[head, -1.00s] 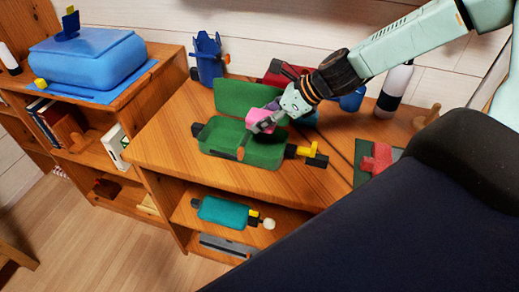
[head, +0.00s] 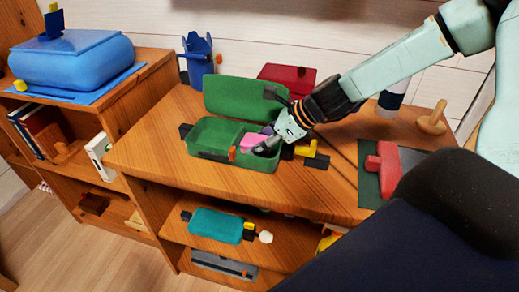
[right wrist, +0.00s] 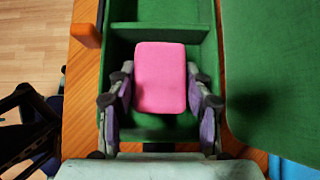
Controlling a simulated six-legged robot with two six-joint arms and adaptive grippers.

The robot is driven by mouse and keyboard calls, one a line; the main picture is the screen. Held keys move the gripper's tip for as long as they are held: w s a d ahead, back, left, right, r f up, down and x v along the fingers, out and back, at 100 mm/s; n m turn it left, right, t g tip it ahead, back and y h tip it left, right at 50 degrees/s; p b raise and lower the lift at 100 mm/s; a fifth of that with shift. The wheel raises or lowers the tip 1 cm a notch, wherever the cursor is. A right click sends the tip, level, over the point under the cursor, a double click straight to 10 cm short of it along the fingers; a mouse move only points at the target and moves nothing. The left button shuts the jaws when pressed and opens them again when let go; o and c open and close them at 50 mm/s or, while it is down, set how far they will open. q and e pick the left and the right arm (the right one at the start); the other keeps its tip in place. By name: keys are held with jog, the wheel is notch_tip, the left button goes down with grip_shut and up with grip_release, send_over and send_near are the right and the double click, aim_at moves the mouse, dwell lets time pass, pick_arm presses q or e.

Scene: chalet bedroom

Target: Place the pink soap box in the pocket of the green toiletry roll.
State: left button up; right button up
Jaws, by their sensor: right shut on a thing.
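The green toiletry roll (head: 207,145) lies open on the wooden unit's top, its lid (head: 235,97) raised behind it. In the right wrist view its tray (right wrist: 205,45) shows a divider and a larger compartment. The pink soap box (head: 251,141) is in or just over that compartment; I cannot tell whether it touches the floor. In the right wrist view, the soap box (right wrist: 160,78) sits between the fingers of my right gripper (right wrist: 160,105). My right gripper (head: 262,146) is shut on it, reaching in from the right.
A blue holder (head: 197,60) stands behind the roll. A yellow and black piece (head: 310,153) lies at its right. A red block (head: 388,165) on a dark green mat and a wooden peg (head: 434,120) are further right. A teal case (head: 215,225) lies on the shelf below.

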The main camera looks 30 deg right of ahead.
jog(key=shift+d+f, duration=0.1)
jog(key=shift+f, duration=0.1)
jog(key=shift+f, duration=0.1)
jog(key=o, duration=0.9)
